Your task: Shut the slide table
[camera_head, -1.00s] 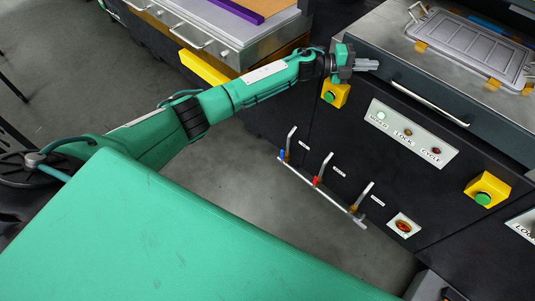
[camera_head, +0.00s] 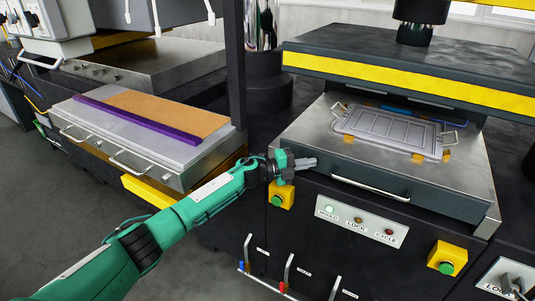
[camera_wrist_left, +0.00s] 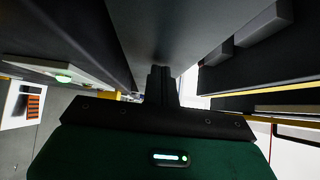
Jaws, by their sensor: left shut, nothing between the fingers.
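The slide table (camera_head: 440,197) is a steel-topped, dark-fronted slab that stands out from under the press on the right, with a long pale bar handle (camera_head: 370,188) across its front. A grey ribbed tray (camera_head: 385,130) with wire handles and orange blocks lies on top. My left gripper (camera_head: 307,163) is shut and empty at the left end of the table's front face, left of the handle. Whether it touches the front is unclear. In the left wrist view, its closed fingers (camera_wrist_left: 162,84) point along a dark surface. My right gripper is out of view.
The press's yellow-striped beam (camera_head: 400,78) spans above the table. Below it sit a lamp panel (camera_head: 360,221), yellow button boxes (camera_head: 447,258) and several levers (camera_head: 288,270). Another bench (camera_head: 150,165) with handles stands left. Open floor lies at lower left.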

